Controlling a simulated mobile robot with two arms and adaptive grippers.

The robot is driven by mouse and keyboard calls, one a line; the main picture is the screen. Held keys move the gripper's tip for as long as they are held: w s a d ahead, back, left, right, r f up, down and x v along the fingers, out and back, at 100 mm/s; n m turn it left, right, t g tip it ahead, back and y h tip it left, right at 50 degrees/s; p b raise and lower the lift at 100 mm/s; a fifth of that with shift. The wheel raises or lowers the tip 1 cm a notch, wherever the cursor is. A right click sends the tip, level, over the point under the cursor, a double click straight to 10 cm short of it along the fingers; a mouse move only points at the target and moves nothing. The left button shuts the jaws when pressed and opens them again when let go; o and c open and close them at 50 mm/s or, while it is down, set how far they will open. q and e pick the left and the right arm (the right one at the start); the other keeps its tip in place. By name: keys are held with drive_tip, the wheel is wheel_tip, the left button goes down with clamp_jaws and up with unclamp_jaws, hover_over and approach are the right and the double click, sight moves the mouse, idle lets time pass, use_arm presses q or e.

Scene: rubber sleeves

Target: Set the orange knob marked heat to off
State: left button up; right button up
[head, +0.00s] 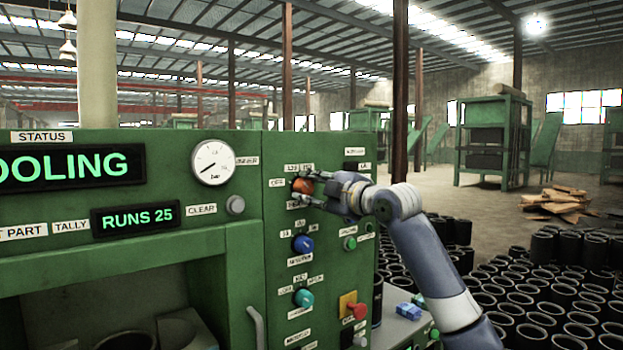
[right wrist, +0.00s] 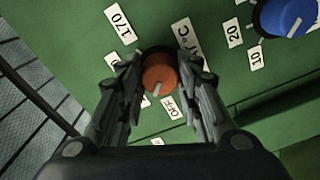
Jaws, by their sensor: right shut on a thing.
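The orange knob (head: 302,186) is on the upper part of the green panel, with an OFF label (head: 277,183) to its left. My right gripper (head: 303,188) is shut on it, one finger on each side. In the right wrist view the orange knob (right wrist: 160,75) sits between the fingertips. Its pale pointer line is on the lower part of its face, near the OFF label (right wrist: 168,106) but a little left of it. A 170 label (right wrist: 120,25) lies at the upper left there. The fingers hide some other labels. My left gripper is not in view.
Below are a blue knob (head: 303,243) and a teal knob (head: 304,298). A red button (head: 358,311) sits lower right. The status display (head: 65,168) reads part of COOLING. Several black sleeves (head: 530,300) stand on the floor at the right.

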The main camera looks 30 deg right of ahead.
drive_tip(key=shift+r+n+p, duration=0.1)
drive_tip(key=shift+n+p, duration=2)
drive_tip(key=shift+n, duration=0.3)
drive_tip(key=o, duration=1.1)
drive_tip(key=shift+w, duration=0.15)
drive_tip(key=shift+s+d, duration=0.15)
drive_tip(key=shift+s, duration=1.75)
drive_tip(key=shift+s+d, duration=0.15)
drive_tip(key=shift+s, duration=1.7)
